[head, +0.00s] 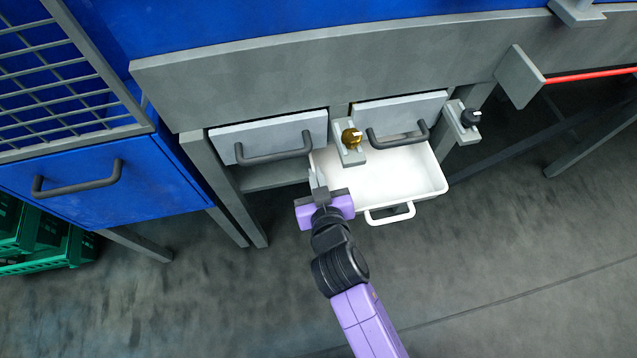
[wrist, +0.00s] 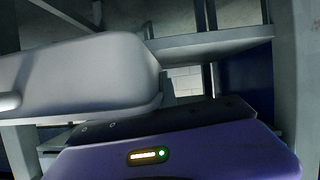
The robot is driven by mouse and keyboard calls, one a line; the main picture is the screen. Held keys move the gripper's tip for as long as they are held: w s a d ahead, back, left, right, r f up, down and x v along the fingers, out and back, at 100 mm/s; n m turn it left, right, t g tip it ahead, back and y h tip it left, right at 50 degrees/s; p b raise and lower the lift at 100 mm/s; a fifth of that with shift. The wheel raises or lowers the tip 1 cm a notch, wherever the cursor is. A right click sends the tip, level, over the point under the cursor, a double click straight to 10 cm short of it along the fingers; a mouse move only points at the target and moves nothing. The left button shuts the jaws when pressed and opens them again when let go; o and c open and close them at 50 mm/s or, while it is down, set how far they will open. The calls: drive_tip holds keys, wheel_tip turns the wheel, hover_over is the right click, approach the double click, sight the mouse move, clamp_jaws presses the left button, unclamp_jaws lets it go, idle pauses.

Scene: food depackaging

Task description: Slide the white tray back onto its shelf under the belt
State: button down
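The white tray (head: 412,180) is pulled out from under the belt frame, its front and open top showing. Its white loop handle (head: 391,214) sticks out at the front. Its back end is hidden under the grey drawer front and brackets. My gripper (head: 317,186) is by the tray's front left corner, left of the handle and not around it. I cannot tell whether it touches the tray wall. In the wrist view a large pale rounded corner (wrist: 85,75) fills the left, seemingly the tray. The fingertips are not clear enough to tell open from shut.
Two grey fronts with dark handles, a left one (head: 268,136) and a right one (head: 400,116), sit above the tray. A brass knob (head: 351,138) and a black knob (head: 470,117) are on brackets close by. Table legs stand left (head: 222,190). The floor in front is clear.

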drive_tip(key=shift+w+a+b, duration=0.2)
drive_tip(key=shift+w+a, duration=0.05)
drive_tip(key=shift+w, duration=0.7)
drive_tip(key=shift+w+a+b, duration=0.15)
drive_tip(key=shift+w+a, duration=0.1)
drive_tip(key=shift+w, duration=0.65)
drive_tip(key=shift+f+b, duration=0.3)
drive_tip(key=shift+f, duration=0.05)
drive_tip(key=c, duration=1.6)
unclamp_jaws()
drive_tip(key=shift+f, duration=0.1)
